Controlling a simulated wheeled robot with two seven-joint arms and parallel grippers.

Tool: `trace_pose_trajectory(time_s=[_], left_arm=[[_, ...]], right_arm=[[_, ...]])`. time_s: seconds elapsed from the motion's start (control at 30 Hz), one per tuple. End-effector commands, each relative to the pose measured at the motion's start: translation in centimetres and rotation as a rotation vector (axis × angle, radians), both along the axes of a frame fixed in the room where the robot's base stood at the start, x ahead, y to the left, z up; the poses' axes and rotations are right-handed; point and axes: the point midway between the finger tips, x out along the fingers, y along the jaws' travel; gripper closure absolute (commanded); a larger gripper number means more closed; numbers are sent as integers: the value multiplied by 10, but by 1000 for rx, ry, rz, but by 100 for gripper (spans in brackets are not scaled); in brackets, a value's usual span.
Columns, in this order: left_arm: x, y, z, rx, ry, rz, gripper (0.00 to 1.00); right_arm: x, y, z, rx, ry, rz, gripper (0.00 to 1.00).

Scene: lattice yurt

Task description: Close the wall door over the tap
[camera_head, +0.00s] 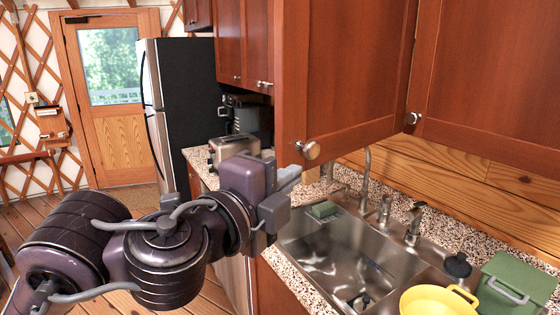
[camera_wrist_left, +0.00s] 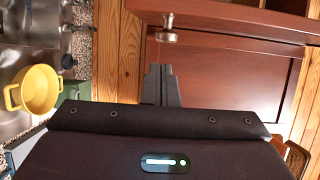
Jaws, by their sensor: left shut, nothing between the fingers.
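The reddish-brown wall door (camera_head: 362,65) hangs over the sink and stands ajar, its free edge swung out towards me. Its round metal knob (camera_head: 310,150) is at its lower free corner. In the left wrist view the shut fingers (camera_wrist_left: 160,74) point towards a knob (camera_wrist_left: 169,32). The cabinet's inside is hidden. My right gripper is not in view.
A neighbouring wall door (camera_head: 490,75) with its own knob is closed at right. Below are the steel sink (camera_head: 335,250), a yellow pot (camera_head: 440,302), a green box (camera_head: 515,283) and a toaster (camera_head: 234,148). A fridge (camera_head: 180,95) stands at the left.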

Motion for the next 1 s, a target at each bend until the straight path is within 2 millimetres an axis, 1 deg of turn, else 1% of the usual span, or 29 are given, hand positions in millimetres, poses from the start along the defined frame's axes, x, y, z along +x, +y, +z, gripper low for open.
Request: trace_pose_trajectory(time_s=[0.03,0.13,0.17,0.2,0.33,0.5,0.87,1.0], left_arm=[[10,-6,-5,-2,3,0,100],[28,-16,-4,-1,3,1,100],[32,-13,-3,1,2,5,100],[37,-6,-2,2,2,7,100],[48,6,-1,2,1,4,100],[54,13,-1,2,-1,1,100],[54,14,-1,2,-1,-1,100],[58,18,-2,2,0,-6,100]], right_arm=[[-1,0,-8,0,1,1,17],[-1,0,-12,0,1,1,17],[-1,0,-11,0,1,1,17],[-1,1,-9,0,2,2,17],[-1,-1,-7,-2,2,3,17],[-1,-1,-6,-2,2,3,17],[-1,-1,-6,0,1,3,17],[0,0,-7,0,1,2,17]])
